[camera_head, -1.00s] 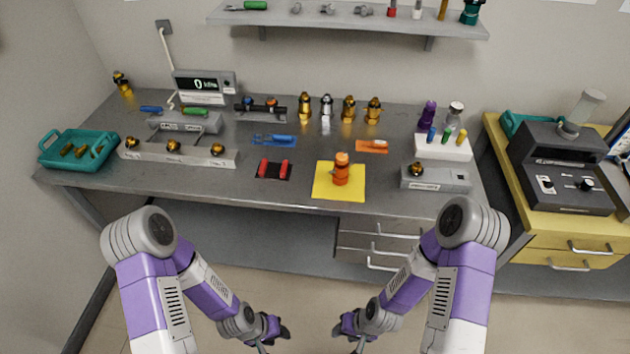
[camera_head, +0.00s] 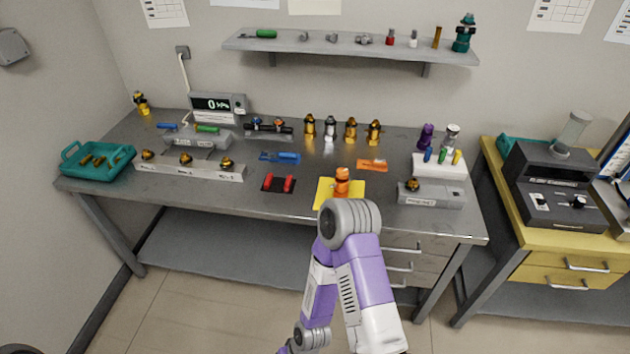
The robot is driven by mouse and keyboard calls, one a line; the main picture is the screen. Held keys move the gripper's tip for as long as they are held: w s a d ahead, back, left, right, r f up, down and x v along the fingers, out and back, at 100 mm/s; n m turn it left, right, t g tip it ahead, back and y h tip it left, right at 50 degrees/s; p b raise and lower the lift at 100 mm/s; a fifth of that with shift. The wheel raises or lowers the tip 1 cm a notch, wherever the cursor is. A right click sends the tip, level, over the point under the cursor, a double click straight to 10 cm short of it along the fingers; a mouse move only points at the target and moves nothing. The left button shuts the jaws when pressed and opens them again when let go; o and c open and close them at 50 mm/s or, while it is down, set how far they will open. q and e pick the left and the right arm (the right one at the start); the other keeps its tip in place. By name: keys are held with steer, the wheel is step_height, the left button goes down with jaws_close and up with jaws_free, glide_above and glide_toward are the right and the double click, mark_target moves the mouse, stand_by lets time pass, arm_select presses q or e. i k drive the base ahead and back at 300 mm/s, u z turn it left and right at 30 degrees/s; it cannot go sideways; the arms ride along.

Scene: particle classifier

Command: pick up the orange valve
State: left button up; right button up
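The orange valve (camera_head: 342,182) stands upright on the yellow mat (camera_head: 325,194) near the front edge of the workbench. My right arm reaches up in front of the mat and hides its lower part. My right gripper (camera_head: 284,350) barely shows at the bottom edge, cut off, well below and in front of the bench, apart from the valve. Its fingers cannot be made out. My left arm and gripper are out of view.
Red parts on a black pad (camera_head: 266,186) lie left of the mat, and a grey box (camera_head: 440,195) stands right. Gold and silver valves stand behind. A teal tray (camera_head: 75,172) sits far left. A shelf (camera_head: 340,47) hangs above. A yellow cabinet (camera_head: 530,237) stands right.

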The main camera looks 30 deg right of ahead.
mark_target(341, 188)
steer(key=z, duration=0.15)
steer(key=i, duration=0.75)
steer(key=z, duration=0.65)
